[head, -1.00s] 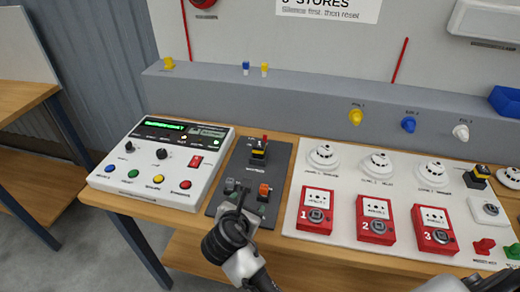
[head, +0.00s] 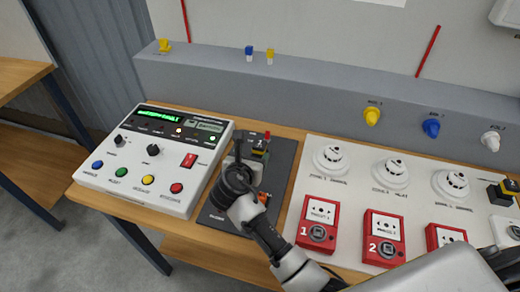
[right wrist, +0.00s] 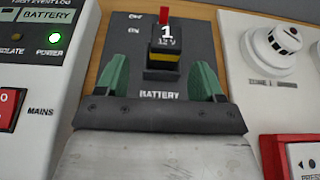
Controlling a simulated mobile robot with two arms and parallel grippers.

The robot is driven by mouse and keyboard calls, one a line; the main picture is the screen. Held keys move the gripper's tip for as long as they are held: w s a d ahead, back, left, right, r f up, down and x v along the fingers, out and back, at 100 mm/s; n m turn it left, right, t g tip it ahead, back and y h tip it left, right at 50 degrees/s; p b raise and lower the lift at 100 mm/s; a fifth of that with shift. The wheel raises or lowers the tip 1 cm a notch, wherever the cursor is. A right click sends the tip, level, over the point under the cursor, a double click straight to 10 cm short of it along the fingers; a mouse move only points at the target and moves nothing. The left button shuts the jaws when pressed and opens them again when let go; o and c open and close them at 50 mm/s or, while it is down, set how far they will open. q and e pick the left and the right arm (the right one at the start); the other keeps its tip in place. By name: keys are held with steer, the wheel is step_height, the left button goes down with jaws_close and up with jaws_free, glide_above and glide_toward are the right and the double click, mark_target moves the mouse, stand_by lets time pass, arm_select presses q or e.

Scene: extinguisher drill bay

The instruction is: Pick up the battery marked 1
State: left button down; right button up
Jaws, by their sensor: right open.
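The battery marked 1 (right wrist: 166,48) is a black block with a yellow band and a white "1" and "12 V". It stands at the far part of a dark plate labelled BATTERY (right wrist: 200,40), below a red lever. In the head view the battery (head: 259,153) is partly hidden by my right gripper (head: 247,155). In the right wrist view the green fingers of my right gripper (right wrist: 160,80) are spread and empty. They are on the near side of the battery, one to each side of its line. My left gripper is not in view.
A white control panel (head: 150,160) stands left of the plate. A white board (head: 340,190) with detectors and red call points lies to the right. An orange block (head: 263,197) is partly hidden under my right arm. A grey ledge (head: 310,88) runs behind.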

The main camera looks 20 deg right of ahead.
mark_target(258, 149)
steer(key=shift+d+r+p+x, duration=0.15)
steer(key=shift+p+x, duration=0.1)
steer(key=shift+x, duration=1.3)
steer(key=shift+d+r+p+x, duration=0.1)
steer(key=shift+d+p+x, duration=0.1)
steer(key=shift+x, duration=1.4)
steer(key=shift+s+a, duration=0.1)
steer(key=shift+s, duration=0.05)
steer(key=c, duration=1.1)
steer(key=shift+c, duration=0.4)
steer(key=shift+r, duration=0.2)
